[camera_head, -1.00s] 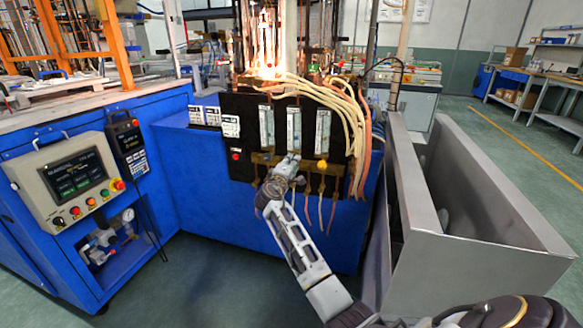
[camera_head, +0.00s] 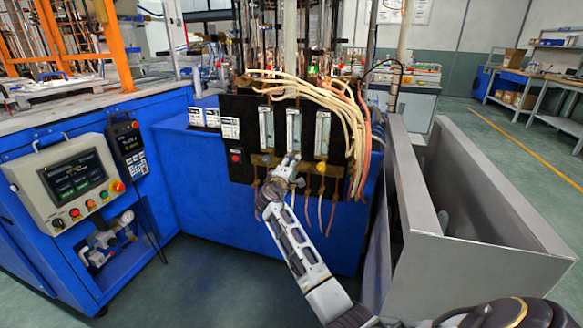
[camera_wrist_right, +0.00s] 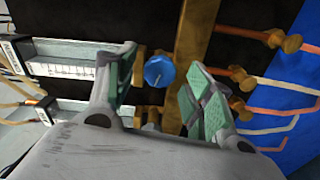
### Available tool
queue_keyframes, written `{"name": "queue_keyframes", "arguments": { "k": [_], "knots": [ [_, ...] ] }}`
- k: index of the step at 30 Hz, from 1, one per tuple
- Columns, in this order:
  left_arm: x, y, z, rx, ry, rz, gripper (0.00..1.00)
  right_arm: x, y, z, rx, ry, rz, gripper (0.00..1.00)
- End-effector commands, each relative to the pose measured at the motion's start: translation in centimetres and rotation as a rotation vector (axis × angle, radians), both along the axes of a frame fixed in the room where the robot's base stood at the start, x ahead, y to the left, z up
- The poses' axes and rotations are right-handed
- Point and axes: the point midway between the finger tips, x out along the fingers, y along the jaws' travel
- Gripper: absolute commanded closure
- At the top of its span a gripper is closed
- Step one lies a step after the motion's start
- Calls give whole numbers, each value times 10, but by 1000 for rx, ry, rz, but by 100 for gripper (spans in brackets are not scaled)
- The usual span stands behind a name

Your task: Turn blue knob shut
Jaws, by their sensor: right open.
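The blue knob (camera_wrist_right: 159,71) is on the brass manifold of the black gas panel, seen in the right wrist view. My right gripper (camera_wrist_right: 163,84) is open, with its two green-padded fingers on either side of the knob and gaps showing. In the head view my right gripper (camera_head: 287,163) reaches up to the panel below the middle flow meter (camera_head: 293,128) and hides the blue knob. My left gripper is not in view.
Pale and reddish hoses (camera_head: 345,110) loop over the panel's right side, and copper pipes hang below it. A grey metal trough (camera_head: 460,250) stands to the right. A control box with a screen (camera_head: 72,178) is on the left. The floor before the panel is clear.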

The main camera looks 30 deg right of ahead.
Motion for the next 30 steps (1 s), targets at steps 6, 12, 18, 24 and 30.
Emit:
{"name": "queue_keyframes", "arguments": {
  "k": [6, 12, 18, 24, 30],
  "knots": [
    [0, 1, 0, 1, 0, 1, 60, -7, 10, 0, 1, 0, 1, 47],
    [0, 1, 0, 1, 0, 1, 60, -21, 25, -1, 1, 0, 1, 47],
    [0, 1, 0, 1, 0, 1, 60, -38, 45, -1, 1, 1, 1, 47],
    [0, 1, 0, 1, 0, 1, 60, -57, 67, -1, 2, 0, 1, 47],
    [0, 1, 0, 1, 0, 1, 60, -71, 84, -1, 1, 1, 1, 47]
  ]
}}
